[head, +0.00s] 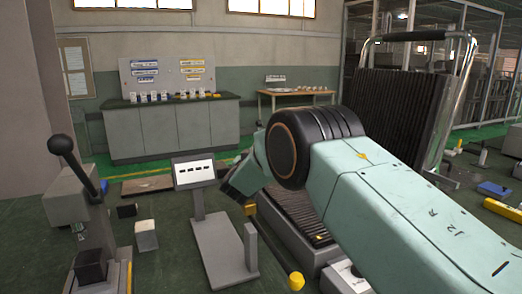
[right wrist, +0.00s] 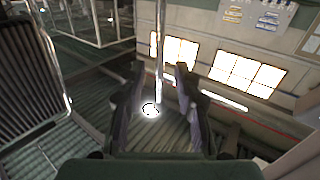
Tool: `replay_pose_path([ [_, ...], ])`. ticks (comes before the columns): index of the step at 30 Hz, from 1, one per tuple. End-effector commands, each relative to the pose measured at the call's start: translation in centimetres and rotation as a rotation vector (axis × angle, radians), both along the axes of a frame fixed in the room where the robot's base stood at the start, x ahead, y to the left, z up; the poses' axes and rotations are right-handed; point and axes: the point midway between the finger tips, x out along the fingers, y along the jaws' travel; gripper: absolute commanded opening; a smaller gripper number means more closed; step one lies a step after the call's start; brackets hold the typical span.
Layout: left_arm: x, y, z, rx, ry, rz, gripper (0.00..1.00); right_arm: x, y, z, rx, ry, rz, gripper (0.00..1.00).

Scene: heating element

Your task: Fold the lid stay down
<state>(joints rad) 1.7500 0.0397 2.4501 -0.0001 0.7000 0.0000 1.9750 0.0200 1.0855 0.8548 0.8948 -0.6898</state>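The ribbed dark lid (head: 400,110) stands raised at the right of the head view, with a chrome tube handle (head: 466,70) around it. It also shows at the left of the right wrist view (right wrist: 28,75). The ribbed base (head: 290,212) lies below, partly behind my right arm. A thin upright metal rod (right wrist: 160,45), seemingly the lid stay, shows in the right wrist view, ending near a bright ring. It is hidden in the head view. My right gripper (right wrist: 155,88) is open, its fingers apart on either side of the rod; contact cannot be told. My left gripper is not in view.
A small panel on a stand (head: 194,170) is close to my right gripper. A black-knobbed lever (head: 75,165) stands at left. A grey cabinet (head: 172,130) and a wooden table (head: 297,92) are at the back. A yellow knob (head: 296,281) is low in front.

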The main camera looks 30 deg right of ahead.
Motion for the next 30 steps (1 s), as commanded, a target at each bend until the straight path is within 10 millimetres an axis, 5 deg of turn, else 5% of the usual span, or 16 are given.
replay_pose_path([
  [15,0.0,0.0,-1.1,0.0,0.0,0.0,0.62,3.8,-2.9,-0.2,0.0,0.0,-0.002,0.32],
  [30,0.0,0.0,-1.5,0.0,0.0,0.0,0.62,5.1,-3.9,0.0,-0.001,-0.001,0.0,0.32],
])
